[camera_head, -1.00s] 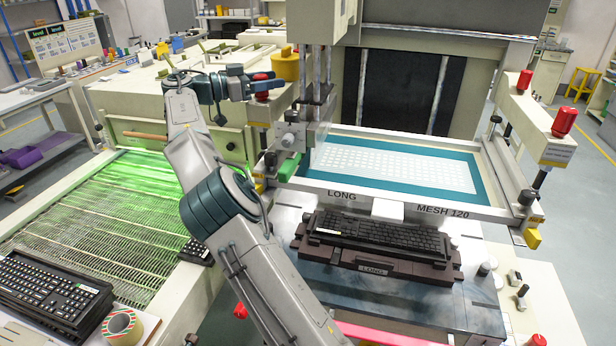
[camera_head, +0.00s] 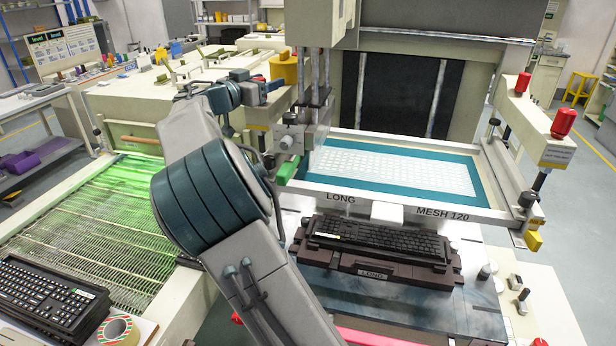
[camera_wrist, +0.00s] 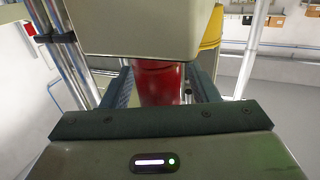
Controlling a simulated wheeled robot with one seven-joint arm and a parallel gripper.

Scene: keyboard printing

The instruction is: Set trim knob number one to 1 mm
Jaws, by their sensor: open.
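In the wrist view a red knob (camera_wrist: 162,84) stands upright between the two dark fingers of my gripper (camera_wrist: 165,88). The fingers are open, one on each side; I cannot tell whether they touch it. A pale block hides the knob's upper end. In the head view my gripper (camera_head: 268,86) is at the left side of the screen frame, small and partly hidden by my arm. Two more red knobs, a far one (camera_head: 523,82) and a near one (camera_head: 564,122), stand on the frame's right side. No knob number or scale is readable.
A yellow cylinder (camera_head: 284,68) stands close behind my gripper. The printing screen (camera_head: 400,168), marked LONG and MESH 120, lies to the right. A black keyboard (camera_head: 380,236) rests in a fixture below it. A green-lit conveyor (camera_head: 100,215) is at left.

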